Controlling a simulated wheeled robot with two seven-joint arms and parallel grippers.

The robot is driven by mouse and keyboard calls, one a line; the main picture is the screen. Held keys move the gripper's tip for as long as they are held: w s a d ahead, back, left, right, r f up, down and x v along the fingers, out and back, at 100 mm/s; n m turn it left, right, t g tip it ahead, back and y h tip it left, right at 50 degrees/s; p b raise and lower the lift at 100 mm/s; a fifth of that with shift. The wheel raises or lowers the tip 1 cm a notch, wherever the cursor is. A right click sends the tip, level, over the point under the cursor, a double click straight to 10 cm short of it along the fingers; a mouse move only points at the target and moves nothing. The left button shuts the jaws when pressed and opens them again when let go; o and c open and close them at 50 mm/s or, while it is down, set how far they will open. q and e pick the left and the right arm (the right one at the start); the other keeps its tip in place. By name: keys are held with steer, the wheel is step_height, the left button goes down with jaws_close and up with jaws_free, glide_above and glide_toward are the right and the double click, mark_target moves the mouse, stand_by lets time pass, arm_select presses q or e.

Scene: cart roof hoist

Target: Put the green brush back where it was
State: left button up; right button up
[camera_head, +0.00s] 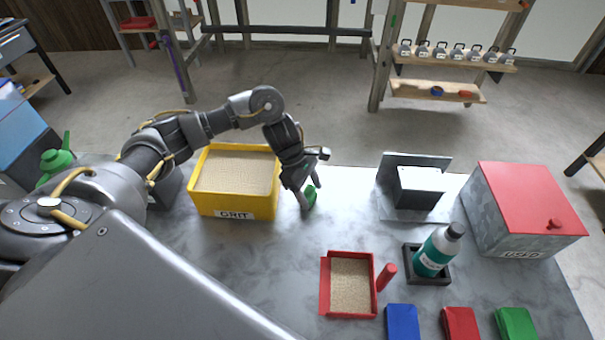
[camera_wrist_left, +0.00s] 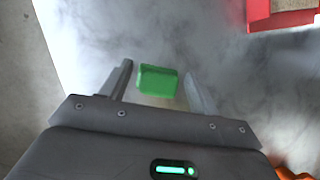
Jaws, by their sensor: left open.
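A green block-shaped thing, which looks like the green brush (camera_head: 311,195), is on the grey table near its far edge, right of the yellow box. My left gripper (camera_head: 308,197) points down over it with the jaws open. In the left wrist view the green brush (camera_wrist_left: 158,80) lies between the two finger tips (camera_wrist_left: 157,82), with a gap to the right finger and a small one to the left. I cannot tell whether it touches the table fully. My right gripper is not in view.
A yellow grit box (camera_head: 233,212) stands left of the gripper. A red sand tray (camera_head: 325,287), bottle (camera_head: 438,250), dark-backed stand (camera_head: 415,190) and red-lidded grey box (camera_head: 525,208) stand to the right. Blue (camera_head: 402,322), red (camera_head: 460,323) and green (camera_head: 516,323) blocks line the front edge.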

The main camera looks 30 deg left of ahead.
arm_select(q)
steer(key=v, duration=1.1)
steer(key=shift+r+b, duration=0.2)
steer(key=shift+b, duration=0.25)
steer(key=shift+a, duration=0.1)
